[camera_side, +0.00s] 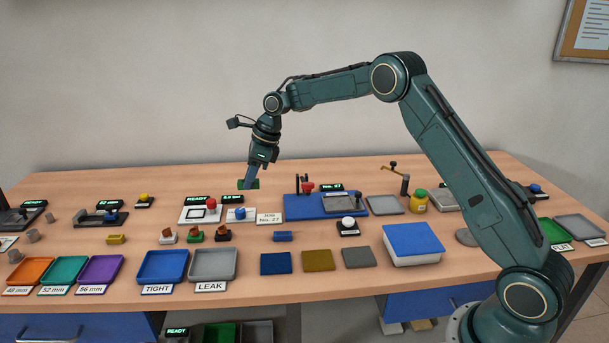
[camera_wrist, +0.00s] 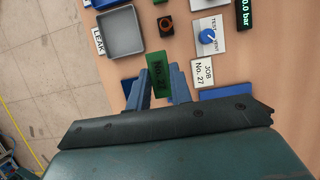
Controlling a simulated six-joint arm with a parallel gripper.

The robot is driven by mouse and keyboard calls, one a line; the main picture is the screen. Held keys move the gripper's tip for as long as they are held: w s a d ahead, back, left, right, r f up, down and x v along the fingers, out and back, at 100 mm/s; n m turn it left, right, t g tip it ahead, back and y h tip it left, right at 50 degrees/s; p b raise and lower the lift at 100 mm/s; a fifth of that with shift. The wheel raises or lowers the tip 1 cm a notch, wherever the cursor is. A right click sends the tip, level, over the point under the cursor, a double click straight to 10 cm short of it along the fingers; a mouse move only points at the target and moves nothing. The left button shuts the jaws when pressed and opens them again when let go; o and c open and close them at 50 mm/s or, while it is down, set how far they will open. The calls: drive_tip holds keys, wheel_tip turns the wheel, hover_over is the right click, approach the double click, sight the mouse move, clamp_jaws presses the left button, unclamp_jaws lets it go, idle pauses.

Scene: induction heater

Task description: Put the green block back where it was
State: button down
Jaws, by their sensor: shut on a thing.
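My gripper (camera_side: 249,179) is shut on the green block, with its blue fingers pointing down. In the wrist view my gripper (camera_wrist: 160,92) has one finger on each side of the green block (camera_wrist: 159,68). In the side view only the block's green ends (camera_side: 241,184) show beside the fingers. The block looks held above the table, but its exact height is hard to tell.
A JOB No. 27 card (camera_side: 269,218), a blue-knob unit (camera_side: 240,214) and a red-button unit (camera_side: 205,211) stand nearby. A grey LEAK tray (camera_side: 213,264) and a blue TIGHT tray (camera_side: 162,266) lie at the front. A blue plate (camera_side: 325,208) lies to the right.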

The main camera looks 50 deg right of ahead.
sight(252, 240)
wheel_tip(252, 240, down, 17)
drive_tip(key=shift+f, duration=0.1)
idle(0.8)
drive_tip(key=shift+f, duration=0.15)
drive_tip(key=c, duration=1.3)
unclamp_jaws()
drive_tip(key=shift+o, duration=0.2)
drive_tip(key=v, duration=1.2)
